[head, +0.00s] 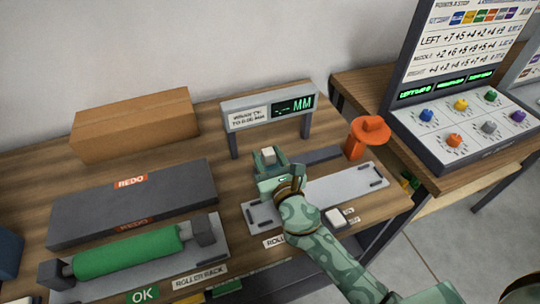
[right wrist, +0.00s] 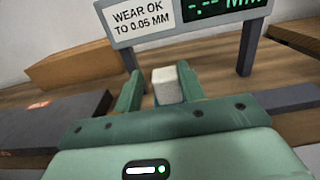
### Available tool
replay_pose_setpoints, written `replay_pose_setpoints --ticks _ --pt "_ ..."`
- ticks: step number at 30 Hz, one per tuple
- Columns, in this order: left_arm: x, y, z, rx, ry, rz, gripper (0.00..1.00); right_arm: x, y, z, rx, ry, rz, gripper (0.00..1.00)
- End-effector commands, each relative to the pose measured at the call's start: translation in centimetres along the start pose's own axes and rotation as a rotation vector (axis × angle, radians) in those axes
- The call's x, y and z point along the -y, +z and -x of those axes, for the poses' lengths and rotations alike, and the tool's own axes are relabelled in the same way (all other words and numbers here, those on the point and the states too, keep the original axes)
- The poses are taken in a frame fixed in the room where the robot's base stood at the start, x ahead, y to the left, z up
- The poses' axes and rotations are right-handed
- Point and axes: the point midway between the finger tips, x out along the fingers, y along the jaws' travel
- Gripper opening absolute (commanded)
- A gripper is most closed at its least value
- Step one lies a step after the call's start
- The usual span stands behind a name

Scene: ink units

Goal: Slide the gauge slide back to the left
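A small pale block (head: 268,154), which looks like the gauge slide's grip, stands at the left of a dark rail (head: 318,156) below the gauge display (head: 292,106). My right gripper (head: 269,160) is around it, with its fingers spread. In the right wrist view the block (right wrist: 167,86) stands between the fingers, close to the right finger and with a gap at the left one. The block's lower part is hidden by the gripper. The display shows dashes and MM. My left gripper is out of view.
A grey plate (head: 345,186) lies in front. At left are a cardboard box (head: 135,125), a dark REDO tray (head: 135,203) and a green roller (head: 127,252) on a rack. A control panel (head: 465,118) stands at right.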

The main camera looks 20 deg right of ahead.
Motion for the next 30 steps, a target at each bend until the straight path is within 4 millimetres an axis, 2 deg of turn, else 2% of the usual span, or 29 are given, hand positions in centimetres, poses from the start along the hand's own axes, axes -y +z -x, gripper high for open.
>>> replay_pose_setpoints --ticks 10,14,17,24,30 --pt "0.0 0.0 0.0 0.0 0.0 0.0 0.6 0.0 0.1 0.0 0.002 0.0 0.001 0.38" --pt "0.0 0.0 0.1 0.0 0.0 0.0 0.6 0.1 0.1 0.9 0.002 0.0 0.002 0.38" --pt "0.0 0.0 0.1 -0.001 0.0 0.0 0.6 0.1 0.0 2.7 -0.001 0.001 0.002 0.38" --pt "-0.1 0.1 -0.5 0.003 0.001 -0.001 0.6 0.1 -0.3 9.2 -0.003 0.001 0.001 0.38" --pt "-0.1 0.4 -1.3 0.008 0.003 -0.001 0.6 0.0 -0.2 13.8 -0.002 0.002 0.0 0.38"
